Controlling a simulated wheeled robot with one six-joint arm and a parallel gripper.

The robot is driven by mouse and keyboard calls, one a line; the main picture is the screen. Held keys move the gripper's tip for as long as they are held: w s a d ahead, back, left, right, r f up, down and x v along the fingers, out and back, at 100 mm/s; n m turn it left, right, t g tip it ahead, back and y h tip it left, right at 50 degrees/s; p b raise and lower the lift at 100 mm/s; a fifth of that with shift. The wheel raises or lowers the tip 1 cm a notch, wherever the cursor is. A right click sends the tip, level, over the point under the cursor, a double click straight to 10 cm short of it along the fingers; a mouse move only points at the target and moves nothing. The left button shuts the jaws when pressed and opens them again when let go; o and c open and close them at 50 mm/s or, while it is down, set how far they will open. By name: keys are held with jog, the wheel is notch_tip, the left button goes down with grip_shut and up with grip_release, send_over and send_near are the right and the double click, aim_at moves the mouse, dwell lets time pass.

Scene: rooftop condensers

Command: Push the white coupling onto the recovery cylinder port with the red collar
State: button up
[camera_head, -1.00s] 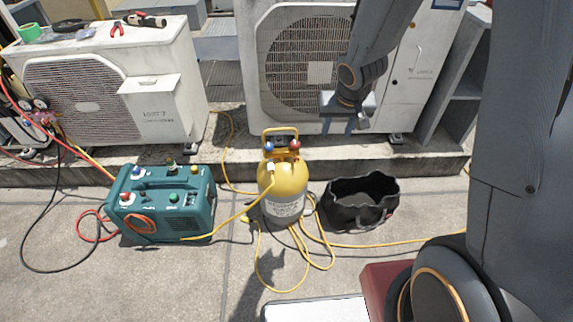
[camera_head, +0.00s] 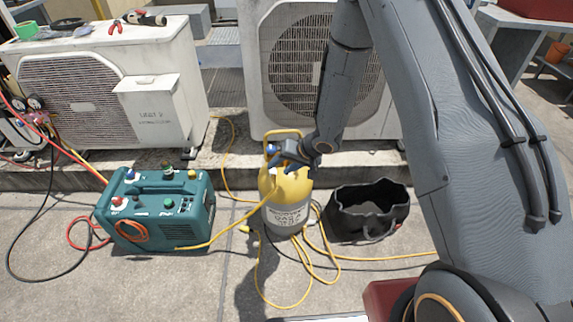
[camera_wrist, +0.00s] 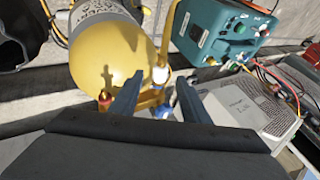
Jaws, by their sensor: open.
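The yellow recovery cylinder (camera_head: 290,190) stands upright on the paving, also large in the wrist view (camera_wrist: 105,50). The white coupling (camera_wrist: 160,75) is at the end of a yellow hose, beside the cylinder top, on the blue part's (camera_wrist: 160,110) side. I cannot tell whether it is fastened there. A red-ringed fitting (camera_wrist: 104,98) shows on the cylinder top left of my fingers; in the head view my arm hides it. My gripper (camera_wrist: 156,92) is open over the cylinder top. Its fingertips lie either side of the coupling in the picture, with no clear contact.
A teal recovery machine (camera_head: 160,210) stands left of the cylinder and an open black bag (camera_head: 368,210) right of it. Yellow hoses (camera_head: 300,272) loop over the ground in front. Condenser units (camera_head: 105,90) stand on a raised ledge behind.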

aim_at(275, 171)
jog(key=shift+x, duration=1.75)
grip_shut()
